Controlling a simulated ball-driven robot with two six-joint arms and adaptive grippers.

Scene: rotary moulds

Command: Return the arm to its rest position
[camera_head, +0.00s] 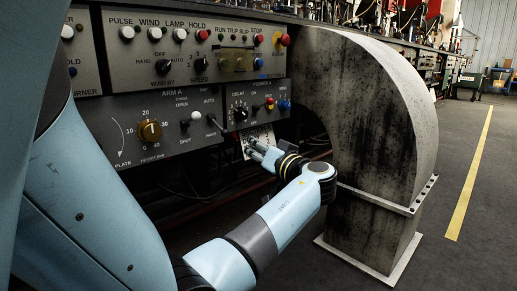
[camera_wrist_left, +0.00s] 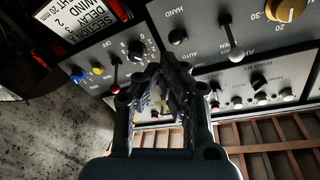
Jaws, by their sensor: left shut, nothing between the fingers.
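My left gripper (camera_head: 252,148) is in front of the lower edge of the control panel (camera_head: 170,152), below the delay dial (camera_head: 240,114). Its arm bends back from the wrist, well away from any rest pose I can identify. In the left wrist view the gripper (camera_wrist_left: 163,80) points at the panel face, with its fingers together and nothing between them. I cannot tell whether the fingertips touch the panel. My right gripper is not in view.
A large grey curved duct (camera_head: 375,130) stands close to the right of my wrist. Knobs, switches and levers stick out of the panel, including a brass dial (camera_head: 150,131). Open floor (camera_head: 480,230) lies beyond the duct, with a yellow line (camera_head: 470,175).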

